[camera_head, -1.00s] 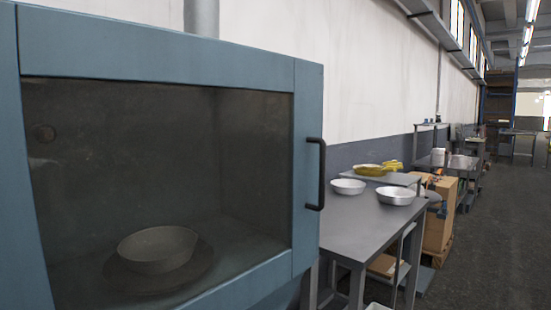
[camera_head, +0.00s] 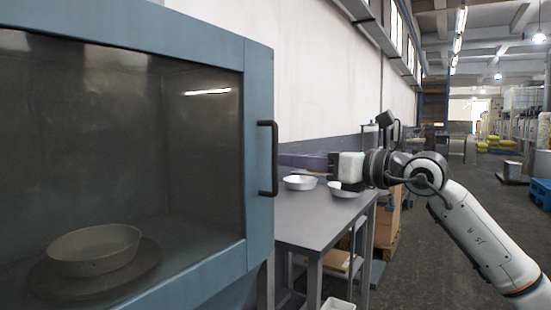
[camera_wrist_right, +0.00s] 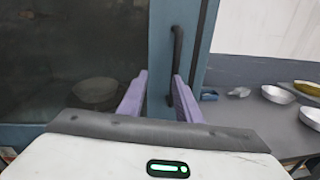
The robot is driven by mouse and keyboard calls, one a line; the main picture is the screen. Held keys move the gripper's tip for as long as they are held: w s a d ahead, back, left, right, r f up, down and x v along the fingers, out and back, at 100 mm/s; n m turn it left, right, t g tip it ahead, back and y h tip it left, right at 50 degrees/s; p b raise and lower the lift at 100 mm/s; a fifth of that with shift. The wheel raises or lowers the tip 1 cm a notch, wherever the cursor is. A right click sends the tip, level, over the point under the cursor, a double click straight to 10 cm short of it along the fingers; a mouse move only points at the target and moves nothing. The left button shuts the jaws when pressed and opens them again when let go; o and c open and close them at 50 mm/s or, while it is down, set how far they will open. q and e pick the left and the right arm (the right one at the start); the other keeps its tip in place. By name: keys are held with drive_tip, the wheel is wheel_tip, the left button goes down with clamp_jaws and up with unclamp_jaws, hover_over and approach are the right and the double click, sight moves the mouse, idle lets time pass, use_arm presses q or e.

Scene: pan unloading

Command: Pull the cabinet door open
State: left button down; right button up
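The blue cabinet door (camera_head: 259,90) is shut and has a dark glass pane. Its black vertical bar handle (camera_head: 268,158) is on the right edge of the door frame. My right gripper (camera_head: 282,160) is right of the handle in the head view, with its purple fingers pointing left towards it. In the right wrist view the gripper (camera_wrist_right: 160,78) is open, fingers apart. The handle (camera_wrist_right: 176,55) shows ahead, between the fingertips and nearer the right one; I cannot tell if they touch. My left gripper is not in view.
Behind the glass a round pan (camera_head: 95,247) sits on a round plate. A grey table (camera_head: 310,225) with metal bowls (camera_head: 300,182) stands right of the cabinet, below my right gripper. Open floor lies to the right.

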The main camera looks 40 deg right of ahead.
drive_tip(key=w+r+h+p, duration=0.1)
drive_tip(key=w+p, duration=0.3)
drive_tip(key=w, duration=0.5)
drive_tip(key=shift+w+d+r+h, duration=0.15)
drive_tip(key=shift+d+r+h, duration=0.15)
drive_tip(key=shift+r, duration=0.35)
drive_tip(key=shift+c, duration=0.3)
clamp_jaws()
